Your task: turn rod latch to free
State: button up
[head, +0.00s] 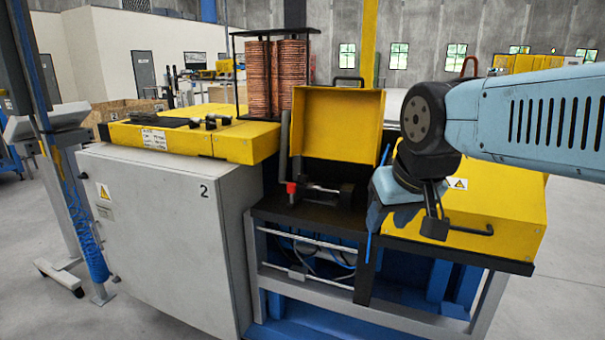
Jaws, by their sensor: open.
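No part is clearly recognisable as the rod latch. A small red piece (291,188) sits at the left of the open machine bay, at the foot of an upright grey rod (284,140); I cannot tell whether either belongs to the latch. A dark horizontal shaft (325,190) lies in the bay, just right of the red piece. My gripper (404,222) is open, with nothing visible between its fingers. It hangs right of the bay, in front of the closed yellow cover, pointing down. It appears apart from the rod and the red piece.
A raised yellow lid (340,122) stands behind the bay. A closed yellow cover (495,205) with a black handle is on the right. A grey cabinet (160,240) and a yellow housing (190,138) stand left. Copper coils (277,78) stand behind. Open floor lies at lower left.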

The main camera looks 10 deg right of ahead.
aim_at(304, 179)
jog(key=i, duration=0.85)
jog(key=u, duration=0.05)
